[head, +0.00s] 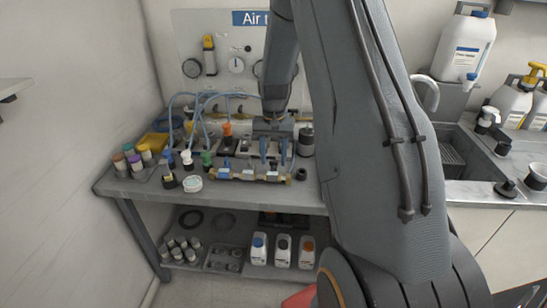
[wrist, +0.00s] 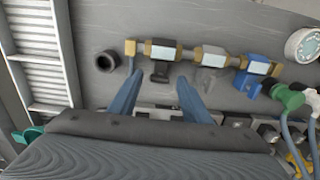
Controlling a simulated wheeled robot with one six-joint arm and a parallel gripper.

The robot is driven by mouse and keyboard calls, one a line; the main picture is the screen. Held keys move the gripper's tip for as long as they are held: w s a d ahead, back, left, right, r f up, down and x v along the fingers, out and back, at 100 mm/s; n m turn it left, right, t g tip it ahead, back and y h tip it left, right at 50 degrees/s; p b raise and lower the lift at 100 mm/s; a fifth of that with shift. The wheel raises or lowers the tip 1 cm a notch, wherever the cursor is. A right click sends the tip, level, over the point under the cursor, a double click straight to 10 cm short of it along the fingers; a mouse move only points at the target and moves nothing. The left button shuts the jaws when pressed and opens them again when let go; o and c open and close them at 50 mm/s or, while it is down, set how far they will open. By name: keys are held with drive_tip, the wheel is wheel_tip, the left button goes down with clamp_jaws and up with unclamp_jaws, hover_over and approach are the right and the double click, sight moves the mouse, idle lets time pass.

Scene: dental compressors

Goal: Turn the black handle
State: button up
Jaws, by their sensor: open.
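A brass pipe with several valves lies along the front of the bench in the head view. The wrist view shows its black handle (wrist: 160,72) below the leftmost valve, with a grey handle (wrist: 207,78) and a blue handle (wrist: 246,84) to its right. My gripper (wrist: 158,80) is open and empty, with one blue fingertip on each side of the black handle in the picture. I cannot tell whether they touch it. In the head view my gripper (head: 274,163) points down over the right part of the brass pipe (head: 245,176); the black handle is hard to make out there.
A black cup-like part (wrist: 107,60) lies left of the pipe in the wrist view. In the head view, bottles, hoses and jars crowd the bench (head: 240,197); a sink (head: 450,150) is right.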

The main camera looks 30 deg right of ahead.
wheel_tip(320, 180, up, 8)
drive_tip(key=shift+f+b, duration=0.15)
drive_tip(key=shift+b, duration=0.8)
drive_tip(key=s+a+n, duration=0.3)
drive_tip(key=s+a, duration=0.5)
drive_tip(key=s, duration=0.3)
drive_tip(key=s+a+n+t, duration=0.1)
drive_tip(key=s+a+n, duration=0.3)
drive_tip(key=s+a, duration=0.5)
drive_tip(key=s, duration=0.3)
drive_tip(key=shift+a+r, duration=0.3)
drive_tip(key=shift+r, duration=0.05)
